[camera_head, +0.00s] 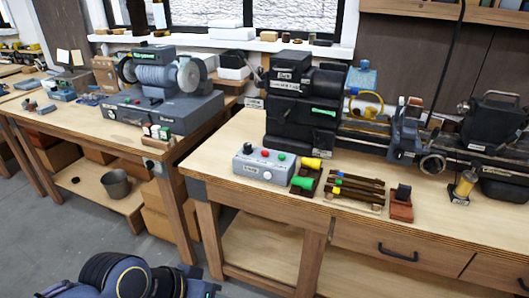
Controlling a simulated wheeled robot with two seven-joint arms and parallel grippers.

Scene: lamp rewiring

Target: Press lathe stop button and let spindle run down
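The lathe (303,112) stands on the right-hand wooden bench, its dark headstock at the left and its bed running right. A light grey control box (262,172) sits on the bench in front of the headstock. Its top carries a black knob (248,147), a red button (265,153) and a green button (281,157). I cannot tell from this one frame whether the spindle turns. Neither gripper shows; only dark blue and black rounded parts of my own arm appear at the bottom left, well below the box.
A yellow-capped piece (311,163) and a green-capped piece (303,183) lie right of the box, near a rack of small tools (357,190) and a reddish block (401,207). A bench grinder (158,76) stands on the left bench. The bench's front left corner is clear.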

